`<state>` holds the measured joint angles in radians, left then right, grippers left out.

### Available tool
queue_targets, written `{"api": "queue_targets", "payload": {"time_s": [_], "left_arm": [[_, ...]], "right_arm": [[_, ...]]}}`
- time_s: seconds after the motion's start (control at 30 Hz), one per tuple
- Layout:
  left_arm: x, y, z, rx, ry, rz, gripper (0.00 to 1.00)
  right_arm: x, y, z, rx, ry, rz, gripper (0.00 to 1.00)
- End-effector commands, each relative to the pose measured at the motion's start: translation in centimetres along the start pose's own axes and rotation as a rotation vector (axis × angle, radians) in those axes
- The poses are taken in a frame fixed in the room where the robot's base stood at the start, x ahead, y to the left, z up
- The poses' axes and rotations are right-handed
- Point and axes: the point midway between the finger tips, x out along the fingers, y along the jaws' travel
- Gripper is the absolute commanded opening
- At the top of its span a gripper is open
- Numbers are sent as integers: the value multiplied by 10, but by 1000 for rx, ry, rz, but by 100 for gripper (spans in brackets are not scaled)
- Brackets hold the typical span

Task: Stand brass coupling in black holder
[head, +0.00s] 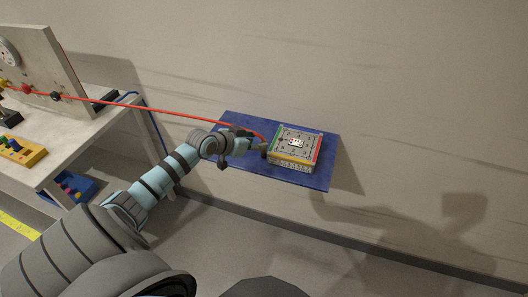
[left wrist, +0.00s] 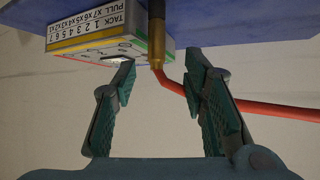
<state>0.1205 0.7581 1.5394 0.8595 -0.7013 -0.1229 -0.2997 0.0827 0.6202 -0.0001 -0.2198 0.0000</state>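The brass coupling (left wrist: 156,42) shows in the left wrist view as a slim brass cylinder beside the printed block. In the head view my left gripper (head: 257,147) is beside the block. My right gripper is not in view.
The block (head: 296,143) with coloured edges sits on a blue board (head: 247,121) against the wall. At left, a table (head: 75,138) bears an upright panel (head: 40,52) and a yellow block (head: 22,154). A blue bin (head: 74,187) is below. The hose spans the gap.

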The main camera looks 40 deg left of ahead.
Motion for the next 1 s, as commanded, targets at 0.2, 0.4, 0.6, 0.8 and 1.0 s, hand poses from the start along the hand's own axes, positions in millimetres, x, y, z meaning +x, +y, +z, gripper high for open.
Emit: {"api": "queue_targets", "payload": {"time_s": [0.2, 0.4, 0.6, 0.8, 1.0], "left_arm": [[41, 3, 2, -4, 2, 0, 40], [50, 2, 1, 1, -1, -1, 40], [49, 2, 1, 1, -1, -2, 21], [49, 2, 1, 1, -1, -2, 0], [49, 2, 0, 1, 0, -2, 0]], "right_arm": [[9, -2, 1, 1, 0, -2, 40], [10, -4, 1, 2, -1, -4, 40], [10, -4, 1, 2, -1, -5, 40], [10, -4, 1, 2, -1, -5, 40], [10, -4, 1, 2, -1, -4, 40]]}}
